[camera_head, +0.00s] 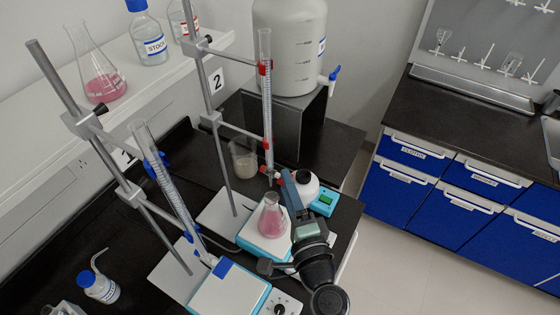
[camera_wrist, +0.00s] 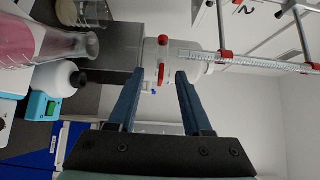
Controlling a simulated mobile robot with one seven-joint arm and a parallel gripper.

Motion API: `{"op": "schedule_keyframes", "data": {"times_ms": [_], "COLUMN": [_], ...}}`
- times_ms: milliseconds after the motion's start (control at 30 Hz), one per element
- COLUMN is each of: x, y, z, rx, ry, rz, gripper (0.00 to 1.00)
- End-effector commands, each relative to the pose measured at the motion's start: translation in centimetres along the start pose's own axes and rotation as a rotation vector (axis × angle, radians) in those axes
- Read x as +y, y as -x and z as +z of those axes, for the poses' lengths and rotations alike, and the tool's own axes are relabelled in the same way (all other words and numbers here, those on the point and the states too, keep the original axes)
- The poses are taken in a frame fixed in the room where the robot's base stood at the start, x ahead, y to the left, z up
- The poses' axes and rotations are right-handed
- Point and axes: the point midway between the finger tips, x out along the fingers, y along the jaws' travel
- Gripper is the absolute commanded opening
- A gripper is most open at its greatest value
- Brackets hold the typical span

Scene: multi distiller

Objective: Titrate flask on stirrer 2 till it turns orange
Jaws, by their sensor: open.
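A conical flask of pink liquid (camera_head: 271,220) stands on the rear white-and-teal stirrer (camera_head: 262,243), near the wall sign "2" (camera_head: 217,81). The flask is also at the left of the wrist view (camera_wrist: 38,45). A clear burette (camera_head: 266,105) is clamped upright above the flask. Its red stopcock (camera_wrist: 161,76) shows in the wrist view. My gripper (camera_head: 285,177) is beside the stopcock, above and right of the flask. In the wrist view my gripper (camera_wrist: 160,76) is open, with the stopcock between or just beyond its fingertips; contact is unclear.
A second burette (camera_head: 165,180) stands over the front stirrer (camera_head: 225,295). A beaker (camera_head: 244,160) and a white tank (camera_head: 290,50) stand behind.

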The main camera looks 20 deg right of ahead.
Motion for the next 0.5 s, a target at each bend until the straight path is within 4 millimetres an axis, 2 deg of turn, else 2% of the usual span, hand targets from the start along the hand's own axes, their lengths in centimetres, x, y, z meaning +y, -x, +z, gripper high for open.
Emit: {"op": "schedule_keyframes", "data": {"times_ms": [33, 200, 500], "x": [-0.3, -0.2, -0.1], "y": [-1.1, -3.9, -6.5], "z": [0.0, 0.0, 0.0], "rx": [-0.001, 0.000, -0.001], "ry": [-0.002, -0.001, 0.001], "rz": [-0.002, -0.002, -0.001], "gripper": [0.50, 0.50, 0.50]}}
